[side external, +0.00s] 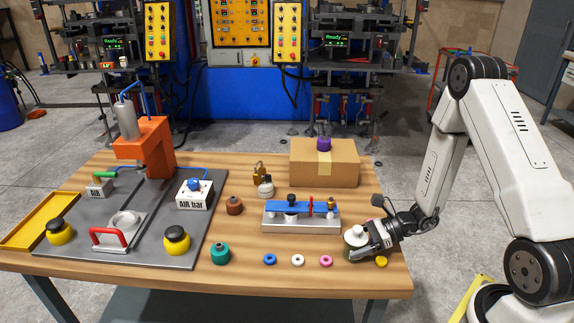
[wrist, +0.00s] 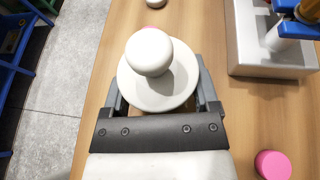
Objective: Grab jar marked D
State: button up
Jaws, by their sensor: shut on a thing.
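A jar with a white lid and round white knob (side external: 356,231) stands at the right front of the table. Its body looks dark green in the side view, partly hidden by the fingers. My gripper (side external: 362,249) comes in low from the right and is shut on this jar. In the wrist view the white lid (wrist: 156,92) lies between the two fingers of my gripper (wrist: 160,86), one on each side. No letter is readable on the jar, so I cannot tell whether it is marked D.
A grey fixture with a blue bar (side external: 300,222) is close left of the jar. A teal jar (side external: 220,254) and a brown jar (side external: 234,205) stand farther left. Small blue (side external: 269,259), white (side external: 298,260), pink (side external: 326,261) and yellow (side external: 381,262) pieces lie near the front edge. A cardboard box (side external: 340,168) is behind.

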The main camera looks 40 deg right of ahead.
jog(key=shift+r, duration=0.25)
jog(key=shift+r, duration=4.8)
